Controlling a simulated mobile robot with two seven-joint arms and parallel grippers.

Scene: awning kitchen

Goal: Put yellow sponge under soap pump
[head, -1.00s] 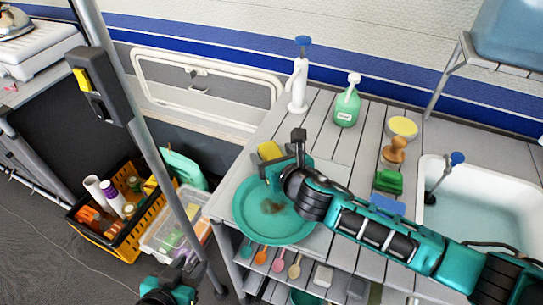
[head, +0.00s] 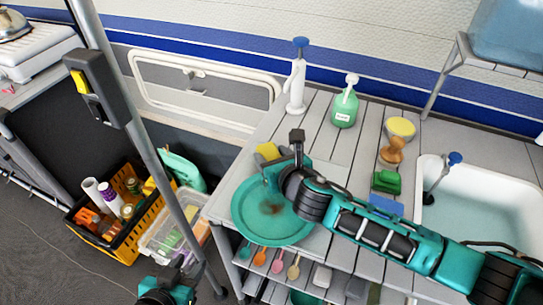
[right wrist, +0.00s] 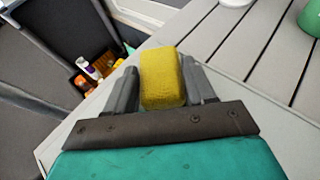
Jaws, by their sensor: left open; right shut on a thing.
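My right gripper (head: 281,155) is shut on the yellow sponge (head: 267,152), above the left part of the counter at the far edge of the teal plate. In the right wrist view the sponge (right wrist: 162,80) sits between the two grey fingers (right wrist: 163,85). The soap pump (head: 345,107) is a green bottle with a white pump head and a label. It stands upright on the slatted counter, right of and beyond the sponge, apart from it. My left gripper (head: 168,285) is low at the bottom edge, open and away from the counter; its fingers show only partly.
The teal plate (head: 255,222) with a brown stain lies below my right arm. A white pump with blue top (head: 297,82) stands left of the soap pump. A wooden brush (head: 391,152), yellow-topped container (head: 401,128), green sponge (head: 387,181) and sink (head: 470,215) are to the right.

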